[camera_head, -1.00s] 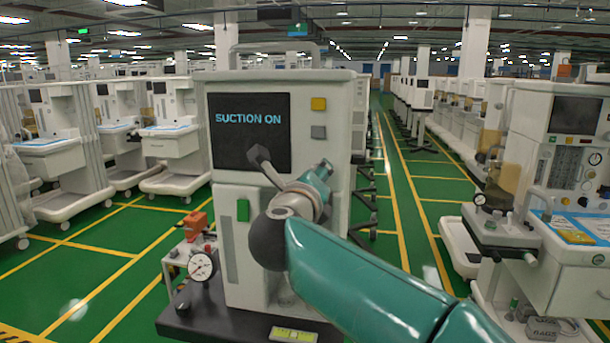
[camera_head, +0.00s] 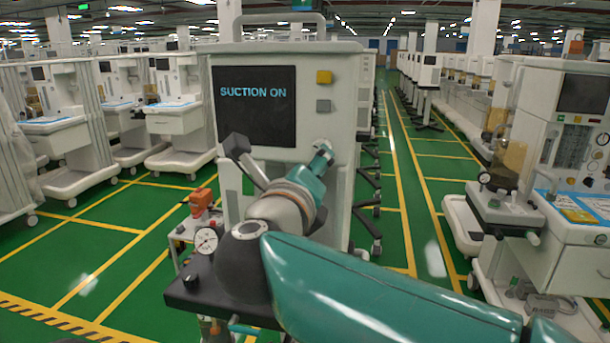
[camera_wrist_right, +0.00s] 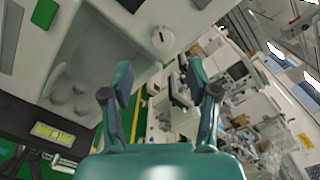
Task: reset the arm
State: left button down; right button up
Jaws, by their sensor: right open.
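My right arm, teal and grey, reaches in from the lower right in the head view. Its gripper (camera_head: 280,152) is in front of a tall light-grey suction machine (camera_head: 342,120). The machine's dark screen (camera_head: 254,112) reads "SUCTION ON". In the right wrist view the two fingers of the right gripper (camera_wrist_right: 160,80) are spread apart with nothing between them. The machine's pale body and green button (camera_wrist_right: 54,82) show at the left there. My arm hides part of the machine's lower front in the head view. My left gripper is not in view.
A round gauge (camera_head: 206,240) and an orange part (camera_head: 201,199) stand close beside the arm on the left. A cart with a worktop (camera_head: 590,232) stands at the right. Green floor aisles (camera_head: 410,180) with yellow lines lie open on both sides.

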jog(key=shift+s+a, duration=0.2)
jog(key=shift+s, duration=0.95)
